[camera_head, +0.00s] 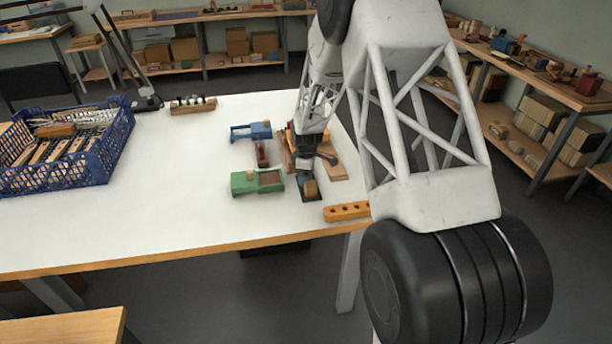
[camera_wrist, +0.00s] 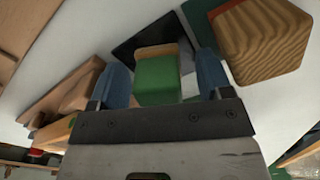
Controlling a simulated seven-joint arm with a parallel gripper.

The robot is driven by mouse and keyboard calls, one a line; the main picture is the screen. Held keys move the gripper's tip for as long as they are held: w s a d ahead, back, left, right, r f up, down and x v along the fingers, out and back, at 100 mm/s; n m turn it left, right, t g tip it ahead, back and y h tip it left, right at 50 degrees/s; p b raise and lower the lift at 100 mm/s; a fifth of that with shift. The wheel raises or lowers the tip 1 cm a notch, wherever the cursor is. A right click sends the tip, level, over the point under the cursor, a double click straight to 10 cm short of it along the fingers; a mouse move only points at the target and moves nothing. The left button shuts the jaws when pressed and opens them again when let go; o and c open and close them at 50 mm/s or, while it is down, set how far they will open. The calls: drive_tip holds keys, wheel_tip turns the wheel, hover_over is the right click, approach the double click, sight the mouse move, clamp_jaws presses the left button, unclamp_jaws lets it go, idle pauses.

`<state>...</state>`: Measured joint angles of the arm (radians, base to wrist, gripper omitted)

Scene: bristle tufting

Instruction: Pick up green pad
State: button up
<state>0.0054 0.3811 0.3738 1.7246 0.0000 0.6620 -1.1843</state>
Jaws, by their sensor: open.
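A green pad (camera_wrist: 157,80) with a light wooden edge stands on a dark square mat (camera_wrist: 128,52) in the wrist view. My gripper (camera_wrist: 162,76) is open, with one blue finger on each side of the pad. I cannot tell whether the fingers touch it. In the head view, my gripper (camera_head: 308,178) is low over the table, above the dark mat (camera_head: 316,196). There, a small wooden face (camera_head: 311,189) shows at the fingers, and the pad's green part is hidden.
A green fixture (camera_head: 243,183) with a wooden block (camera_wrist: 265,42) stands close to the left of my gripper in the head view. A blue fixture (camera_head: 250,131) lies behind it. A drilled wooden bar (camera_head: 347,211) is near the front edge. A blue crate (camera_head: 88,171) stands far left.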

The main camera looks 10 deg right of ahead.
drive_tip(key=c, duration=1.1)
drive_tip(key=shift+r, duration=0.1)
drive_tip(key=shift+r, duration=4.9)
drive_tip(key=o, duration=0.4)
drive_tip(key=shift+c, duration=1.1)
